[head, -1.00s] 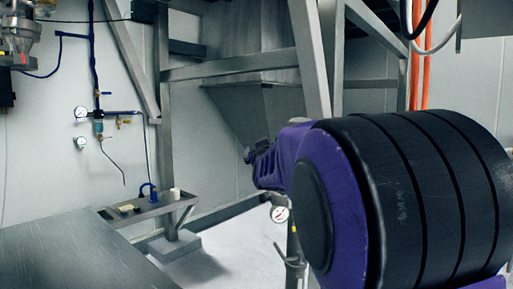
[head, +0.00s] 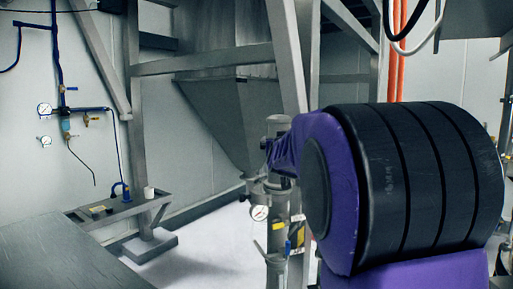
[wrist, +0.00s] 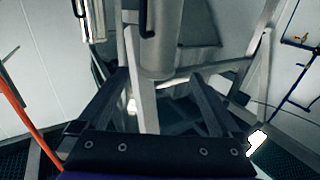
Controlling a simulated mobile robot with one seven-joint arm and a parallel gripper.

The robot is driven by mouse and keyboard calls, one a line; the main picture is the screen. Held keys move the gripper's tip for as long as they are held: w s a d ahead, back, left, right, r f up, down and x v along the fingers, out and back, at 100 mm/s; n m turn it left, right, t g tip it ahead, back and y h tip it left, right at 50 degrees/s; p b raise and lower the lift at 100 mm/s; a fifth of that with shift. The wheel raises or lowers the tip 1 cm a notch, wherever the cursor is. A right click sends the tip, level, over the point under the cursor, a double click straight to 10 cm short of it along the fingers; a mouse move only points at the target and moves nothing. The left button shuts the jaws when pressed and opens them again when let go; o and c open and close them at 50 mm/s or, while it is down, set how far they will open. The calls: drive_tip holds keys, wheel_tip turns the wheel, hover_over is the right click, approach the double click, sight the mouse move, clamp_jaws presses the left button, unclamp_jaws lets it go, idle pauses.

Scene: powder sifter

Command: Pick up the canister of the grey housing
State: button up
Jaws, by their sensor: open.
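My gripper (wrist: 160,75) shows in the wrist view with its two dark fingers spread apart and nothing held between them. A grey cylinder (wrist: 160,40) stands beyond the fingertips, near the top middle of that view. A dark handle-like bar lies along its left side. In the head view, a grey upright unit with a round gauge (head: 259,212) stands just left of my purple and black arm, which hides part of it. I cannot tell for sure which part is the canister of the grey housing. My gripper's fingers are not clear in the head view.
A steel frame (head: 205,60) and a grey hopper (head: 220,115) stand behind. A low shelf (head: 120,210) carries a small white cup (head: 149,192). A grey tabletop (head: 65,255) fills the lower left. Gauges and blue piping (head: 90,108) run along the left wall. Pale floor lies between.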

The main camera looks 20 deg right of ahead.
sight(277, 121)
drive_tip(key=p+x, duration=0.2)
drive_tip(key=x, duration=1.1)
drive_tip(key=shift+w+r, duration=0.1)
drive_tip(key=shift+r, duration=0.05)
drive_tip(key=c, duration=1.4)
drive_tip(key=shift+r, duration=0.1)
clamp_jaws()
